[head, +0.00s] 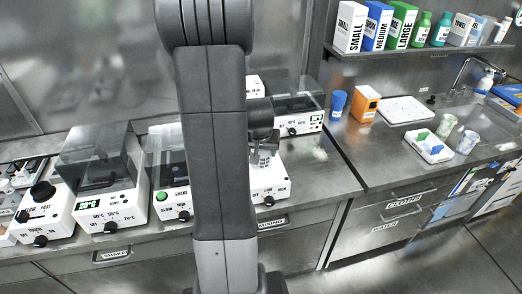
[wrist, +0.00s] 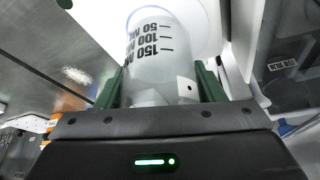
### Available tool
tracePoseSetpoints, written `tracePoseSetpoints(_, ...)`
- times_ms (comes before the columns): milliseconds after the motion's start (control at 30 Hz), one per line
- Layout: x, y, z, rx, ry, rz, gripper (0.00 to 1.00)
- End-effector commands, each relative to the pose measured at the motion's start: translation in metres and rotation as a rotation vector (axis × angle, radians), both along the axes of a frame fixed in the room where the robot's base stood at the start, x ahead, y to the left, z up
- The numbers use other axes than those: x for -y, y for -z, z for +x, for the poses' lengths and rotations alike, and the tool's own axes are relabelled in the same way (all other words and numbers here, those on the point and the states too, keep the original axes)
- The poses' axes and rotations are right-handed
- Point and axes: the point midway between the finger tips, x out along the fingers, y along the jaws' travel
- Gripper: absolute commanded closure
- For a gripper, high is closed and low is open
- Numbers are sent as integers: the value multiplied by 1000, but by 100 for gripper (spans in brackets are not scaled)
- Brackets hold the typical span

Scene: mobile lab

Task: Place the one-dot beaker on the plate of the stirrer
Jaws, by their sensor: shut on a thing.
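The one-dot beaker (wrist: 155,65), clear with black volume marks and a single dot on a white tag, is between the green fingers of my gripper (wrist: 162,88) in the wrist view. My gripper is shut on it. In the head view the beaker (head: 264,157) shows just right of my arm, above the white stirrer (head: 270,188) with its black knob. The stirrer's pale round plate (wrist: 209,22) lies behind the beaker in the wrist view. My arm hides part of the stirrer and most of the gripper in the head view. I cannot tell whether the beaker touches the plate.
White devices with clear lids, including a heater reading 20°C (head: 104,195) and a shaker (head: 170,190), line the bench on the left. Another lidded device (head: 297,112) stands behind.

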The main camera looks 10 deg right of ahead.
Motion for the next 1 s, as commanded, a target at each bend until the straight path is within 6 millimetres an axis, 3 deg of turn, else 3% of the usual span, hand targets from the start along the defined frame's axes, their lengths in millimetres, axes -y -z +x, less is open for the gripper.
tracePoseSetpoints(33,0,3,0,1,0,0,64)
tracePoseSetpoints(67,0,3,0,0,0,0,36)
tracePoseSetpoints(167,0,2,0,0,0,0,16)
tracePoseSetpoints(600,0,-5,-1,2,0,-1,16)
tracePoseSetpoints(1000,-7,-63,-24,5,-1,-1,16)
